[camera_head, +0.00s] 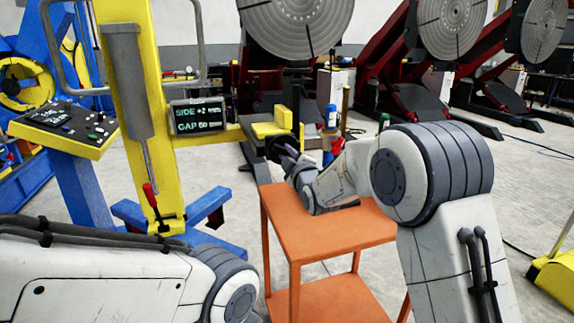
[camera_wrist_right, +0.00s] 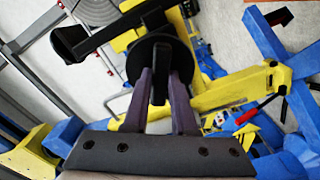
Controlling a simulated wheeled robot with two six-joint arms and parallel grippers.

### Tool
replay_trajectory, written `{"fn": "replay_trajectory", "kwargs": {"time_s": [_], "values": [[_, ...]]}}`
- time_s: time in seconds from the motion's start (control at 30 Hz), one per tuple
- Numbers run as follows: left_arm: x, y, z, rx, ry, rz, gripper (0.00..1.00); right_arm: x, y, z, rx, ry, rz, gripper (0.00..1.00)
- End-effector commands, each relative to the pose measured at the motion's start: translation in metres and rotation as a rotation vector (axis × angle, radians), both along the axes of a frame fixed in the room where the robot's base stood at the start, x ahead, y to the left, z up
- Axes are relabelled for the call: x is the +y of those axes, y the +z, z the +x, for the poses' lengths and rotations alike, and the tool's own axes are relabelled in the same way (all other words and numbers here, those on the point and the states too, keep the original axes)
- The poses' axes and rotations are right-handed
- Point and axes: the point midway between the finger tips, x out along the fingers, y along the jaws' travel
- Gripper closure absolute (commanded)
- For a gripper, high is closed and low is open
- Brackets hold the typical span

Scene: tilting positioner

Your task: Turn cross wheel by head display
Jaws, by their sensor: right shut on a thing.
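The cross wheel is a small black piece (camera_head: 277,148) at the end of the yellow arm, largely hidden by my right gripper (camera_head: 287,157) in the head view. In the right wrist view it shows as a dark disc (camera_wrist_right: 135,62) with black arms. My right gripper (camera_wrist_right: 160,84) has its two fingers on either side of one dark spoke and is shut on it. The head display (camera_head: 198,116) reads "SIDE +2 mm" and "GAP", with a number that looks like 60 mm. My left arm shows at the lower left; its gripper is out of view.
An orange table (camera_head: 330,236) stands below my right forearm. A blue bottle (camera_head: 331,117) and a red-handled item stand close to the wheel. A yellow column (camera_head: 135,60) and a sloped control panel (camera_head: 68,125) are on the left.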

Motion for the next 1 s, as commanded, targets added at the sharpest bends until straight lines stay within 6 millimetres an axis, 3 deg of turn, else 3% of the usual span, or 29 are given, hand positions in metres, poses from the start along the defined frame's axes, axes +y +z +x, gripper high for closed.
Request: {"fn": "replay_trajectory", "kwargs": {"time_s": [0.3, 0.87, 0.9, 0.97, 1.0], "values": [[0.000, -0.016, 0.000, 0.000, 0.000, 0.000, 0.50, 0.000, -0.002, 0.000, 0.045, -0.001, 0.130, 1.00], [0.000, -0.018, 0.000, 0.000, 0.000, 0.000, 0.50, 0.000, -0.002, 0.000, 0.057, -0.001, 0.161, 1.00], [0.000, -0.018, 0.000, 0.000, 0.000, 0.000, 0.50, 0.000, -0.002, 0.000, 0.057, -0.001, 0.161, 0.71], [0.000, -0.018, 0.000, 0.000, 0.000, 0.000, 0.50, 0.000, -0.002, 0.000, 0.056, -0.001, 0.160, 0.48], [0.000, -0.018, 0.000, 0.000, 0.000, 0.000, 0.50, 0.000, -0.001, 0.000, 0.056, -0.001, 0.160, 0.45]]}}
